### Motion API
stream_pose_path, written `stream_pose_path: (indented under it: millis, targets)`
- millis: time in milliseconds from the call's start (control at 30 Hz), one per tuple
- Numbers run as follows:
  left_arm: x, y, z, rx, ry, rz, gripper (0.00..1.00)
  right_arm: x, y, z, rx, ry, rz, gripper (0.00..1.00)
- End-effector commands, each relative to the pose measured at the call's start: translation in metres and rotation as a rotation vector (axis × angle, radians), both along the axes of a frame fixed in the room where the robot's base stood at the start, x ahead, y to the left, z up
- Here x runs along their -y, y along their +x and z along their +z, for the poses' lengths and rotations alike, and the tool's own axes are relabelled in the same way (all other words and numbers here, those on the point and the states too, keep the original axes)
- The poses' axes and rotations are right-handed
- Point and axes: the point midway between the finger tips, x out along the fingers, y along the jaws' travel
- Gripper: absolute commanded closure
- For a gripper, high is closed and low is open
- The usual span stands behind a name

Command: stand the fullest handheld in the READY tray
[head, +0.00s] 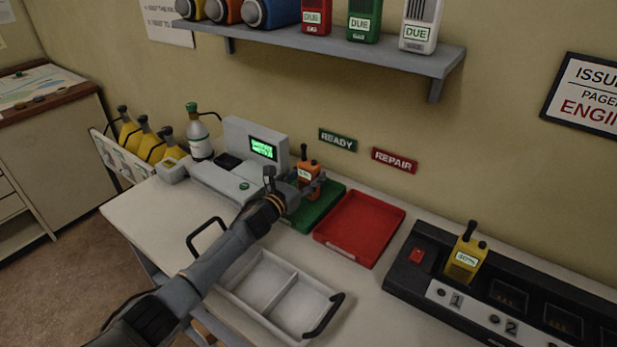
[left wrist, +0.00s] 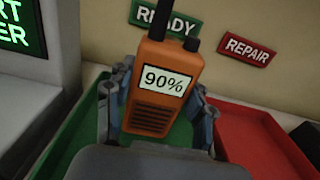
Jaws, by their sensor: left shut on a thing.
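The orange handheld (head: 308,172) is upright at the green READY tray (head: 297,221). In the left wrist view the orange handheld (left wrist: 166,82) shows a 90% label, and the green tray (left wrist: 75,145) lies below and behind it. My left gripper (head: 300,188) is shut on the handheld, one finger on each side; its fingers also show in the left wrist view (left wrist: 158,110). The handheld's lower end is hidden, so I cannot tell whether it touches the tray floor. A yellow handheld (head: 465,256) labelled 40% stands in slot 1 of the black charger (head: 420,285). My right gripper is out of view.
The red tray (head: 360,228) under the REPAIR sign is empty, right of the green one. A grey device with a green screen (head: 262,149) stands close left. A divided white tray with black handles (head: 277,293) lies in front. A shelf (head: 350,52) hangs above.

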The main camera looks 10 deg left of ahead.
Motion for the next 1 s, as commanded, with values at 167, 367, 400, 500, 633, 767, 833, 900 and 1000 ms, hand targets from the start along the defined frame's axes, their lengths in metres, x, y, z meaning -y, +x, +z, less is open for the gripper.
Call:
stream_pose_path:
  millis: [167,367,400,500,633,767,833,900,1000]
  targets:
    - [0.0,-0.002,-0.013,-0.01,0.004,0.001,0.89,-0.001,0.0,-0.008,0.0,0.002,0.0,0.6]
    - [0.0,-0.003,-0.019,-0.018,0.008,0.002,0.38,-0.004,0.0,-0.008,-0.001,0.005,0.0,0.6]
    - [0.0,-0.003,-0.019,-0.019,0.008,0.001,0.3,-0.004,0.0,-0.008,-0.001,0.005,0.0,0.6]
    - [0.001,-0.003,-0.02,-0.02,0.008,0.001,0.24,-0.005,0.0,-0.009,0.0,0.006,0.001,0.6]
    - [0.001,-0.003,-0.02,-0.02,0.008,0.0,0.24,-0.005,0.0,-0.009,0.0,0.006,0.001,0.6]
    - [0.001,-0.003,-0.019,-0.02,0.008,0.0,0.24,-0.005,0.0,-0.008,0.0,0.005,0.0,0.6]
    - [0.001,-0.003,-0.016,-0.02,0.008,0.0,0.24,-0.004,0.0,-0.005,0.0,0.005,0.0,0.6]
    - [0.001,-0.003,-0.011,-0.019,0.008,0.0,0.24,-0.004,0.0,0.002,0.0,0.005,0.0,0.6]
    - [0.002,-0.003,0.0,-0.019,0.006,-0.001,0.24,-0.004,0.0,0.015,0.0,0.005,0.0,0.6]
